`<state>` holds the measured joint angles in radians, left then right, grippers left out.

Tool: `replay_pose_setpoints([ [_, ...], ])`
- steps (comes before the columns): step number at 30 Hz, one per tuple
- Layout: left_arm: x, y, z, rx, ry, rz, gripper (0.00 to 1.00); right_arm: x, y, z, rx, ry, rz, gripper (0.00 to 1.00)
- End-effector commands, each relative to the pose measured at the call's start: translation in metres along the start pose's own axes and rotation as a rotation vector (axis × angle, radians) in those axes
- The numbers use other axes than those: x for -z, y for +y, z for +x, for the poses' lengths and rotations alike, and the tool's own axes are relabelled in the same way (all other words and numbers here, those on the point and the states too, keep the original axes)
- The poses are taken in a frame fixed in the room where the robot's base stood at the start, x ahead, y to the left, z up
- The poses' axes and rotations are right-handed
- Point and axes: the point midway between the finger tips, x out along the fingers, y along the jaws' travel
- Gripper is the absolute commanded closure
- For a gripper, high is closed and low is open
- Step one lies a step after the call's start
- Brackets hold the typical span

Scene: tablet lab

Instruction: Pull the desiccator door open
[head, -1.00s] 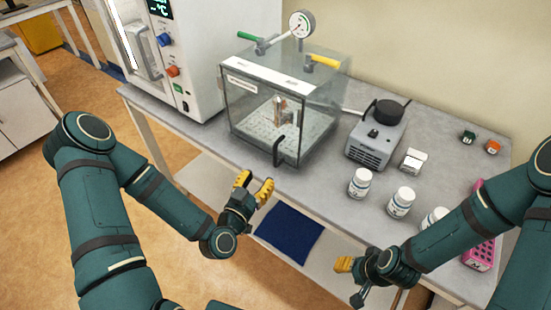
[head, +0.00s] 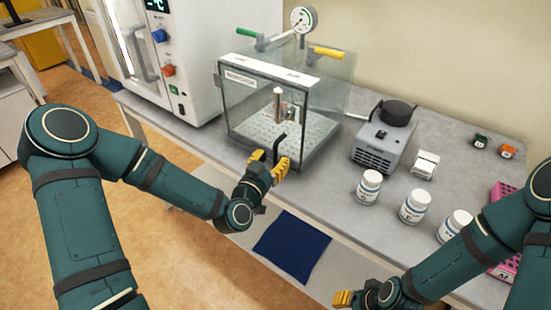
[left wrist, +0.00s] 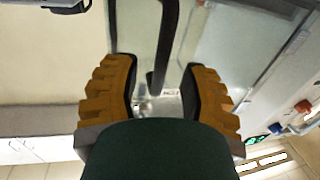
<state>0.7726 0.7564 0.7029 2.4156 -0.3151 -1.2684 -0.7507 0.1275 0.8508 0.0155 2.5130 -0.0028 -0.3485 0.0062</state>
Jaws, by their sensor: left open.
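The desiccator (head: 262,115) is a clear box on the grey bench, with its front door (head: 245,118) facing me and looking shut. A black bar handle (head: 279,145) stands at the door's lower right. My left gripper (head: 269,164) is at the handle with its yellow fingers apart. In the left wrist view the handle (left wrist: 164,50) runs down between the two open fingers of my left gripper (left wrist: 162,85); I see gaps on both sides. My right gripper (head: 352,299) is low at the bottom, in front of the bench; its finger opening is not clear.
A white oven-like device (head: 195,70) stands left of the desiccator. A grey pump (head: 383,140) stands to its right, with several white bottles (head: 369,186) in front of that. A pink rack (head: 502,200) is at the far right. A blue mat (head: 291,246) lies on the lower shelf.

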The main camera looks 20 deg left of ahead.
Motion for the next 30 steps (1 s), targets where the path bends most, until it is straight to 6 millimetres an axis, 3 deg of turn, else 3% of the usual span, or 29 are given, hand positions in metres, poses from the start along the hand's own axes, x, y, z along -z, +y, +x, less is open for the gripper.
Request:
replay_pose_setpoints([
  [6, 0.000, 0.000, 0.020, 0.001, 0.000, -0.001, 0.57, 0.000, 0.000, 0.000, 0.000, 0.000, 0.000, 0.53],
  [17, 0.000, 0.000, 0.023, 0.001, -0.001, 0.000, 0.57, 0.000, 0.000, 0.000, 0.000, 0.000, 0.000, 0.53],
  [18, 0.000, 0.000, 0.023, 0.001, -0.001, 0.000, 0.71, 0.000, 0.000, 0.000, 0.000, 0.000, 0.000, 0.53],
  [21, 0.000, 0.000, 0.023, 0.001, -0.001, 0.000, 1.00, 0.000, 0.000, 0.000, 0.000, 0.000, 0.000, 0.53],
  [30, -0.001, -0.001, 0.022, -0.005, -0.001, 0.002, 1.00, 0.000, 0.000, 0.001, 0.000, -0.001, 0.000, 0.53],
])
